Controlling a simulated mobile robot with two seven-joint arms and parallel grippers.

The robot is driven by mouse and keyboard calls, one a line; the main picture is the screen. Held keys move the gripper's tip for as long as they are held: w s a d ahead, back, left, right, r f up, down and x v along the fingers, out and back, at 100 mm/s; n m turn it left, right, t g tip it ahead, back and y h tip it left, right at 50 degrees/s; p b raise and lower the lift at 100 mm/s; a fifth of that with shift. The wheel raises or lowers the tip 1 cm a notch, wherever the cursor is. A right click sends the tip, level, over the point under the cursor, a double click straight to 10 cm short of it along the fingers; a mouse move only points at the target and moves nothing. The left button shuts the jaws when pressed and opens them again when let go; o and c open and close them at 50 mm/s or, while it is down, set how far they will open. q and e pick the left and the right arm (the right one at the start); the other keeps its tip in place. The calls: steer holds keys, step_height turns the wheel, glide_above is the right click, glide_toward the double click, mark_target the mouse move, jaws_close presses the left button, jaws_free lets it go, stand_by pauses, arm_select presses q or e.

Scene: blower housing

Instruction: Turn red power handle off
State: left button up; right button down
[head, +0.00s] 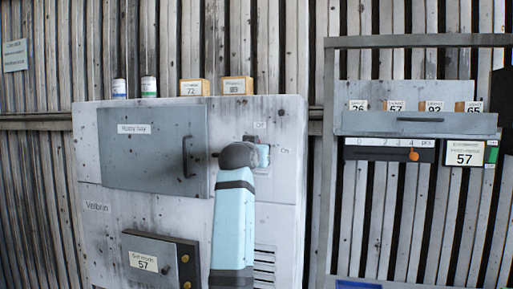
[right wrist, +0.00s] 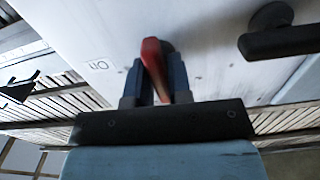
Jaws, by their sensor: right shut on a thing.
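The red power handle (right wrist: 153,55) shows in the right wrist view, sticking out of the white cabinet face between the two dark fingers of my right gripper (right wrist: 160,76). The fingers are closed on it from both sides. In the head view my right arm covers most of the handle, beside the "Off" label (head: 260,125) and the "On" label (head: 285,152). The "On" label also shows upside down in the right wrist view (right wrist: 98,65). I cannot tell which label the handle points to. My left gripper is not in view.
The white cabinet (head: 225,113) has a grey door (head: 130,160) with a dark bar handle (head: 187,158) left of my arm. Cans and cartons stand on top. A metal rack (head: 420,123) stands at right.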

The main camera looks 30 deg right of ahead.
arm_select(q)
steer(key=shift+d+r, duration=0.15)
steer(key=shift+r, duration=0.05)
arm_select(e)
steer(key=shift+r+n, duration=0.2)
steer(key=shift+n, duration=0.1)
steer(key=c, duration=1.1)
jaws_free()
steer(key=shift+d, duration=0.1)
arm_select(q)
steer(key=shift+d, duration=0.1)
arm_select(e)
steer(key=shift+w+d+f, duration=0.1)
steer(key=shift+w+f, duration=0.05)
steer(key=shift+f, duration=0.15)
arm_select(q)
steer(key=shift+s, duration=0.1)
